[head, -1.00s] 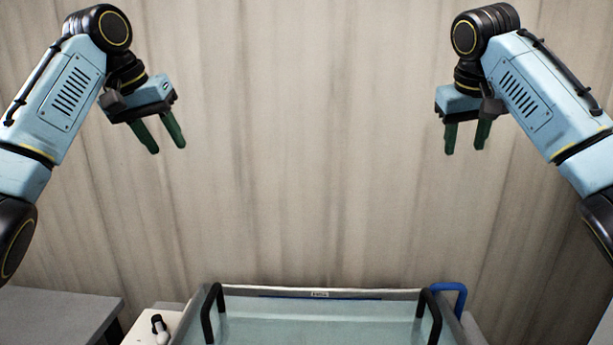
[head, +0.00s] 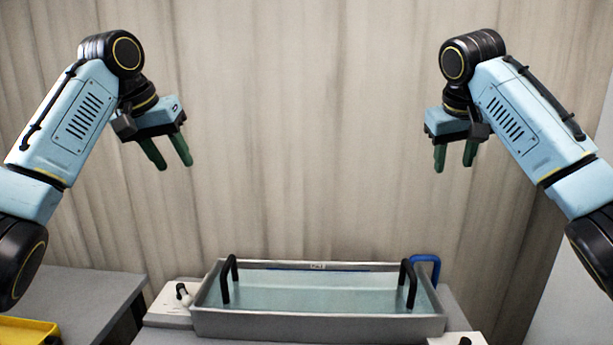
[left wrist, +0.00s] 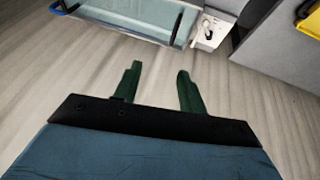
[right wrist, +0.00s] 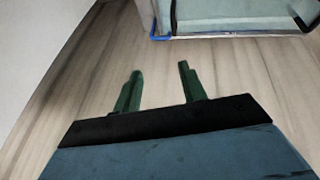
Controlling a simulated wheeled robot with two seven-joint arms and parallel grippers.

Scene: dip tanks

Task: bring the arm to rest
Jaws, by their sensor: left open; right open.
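My left gripper (head: 171,152) is in the upper left of the head view, its two green fingers apart and pointing down, with nothing between them. The left wrist view shows the same open fingers (left wrist: 158,85). My right gripper (head: 454,158) is in the upper right of the head view, also open, empty and pointing down. Its parted fingers show in the right wrist view (right wrist: 157,85). Both grippers hang in the air, well apart from each other and touching nothing visible.
A metal tank (head: 318,325) of clear liquid with two black handles stands low in the middle. A blue handle (head: 437,262) is at its right. A grey table (head: 85,300) with a yellow tray (head: 28,328) is at lower left. The space between my arms is clear.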

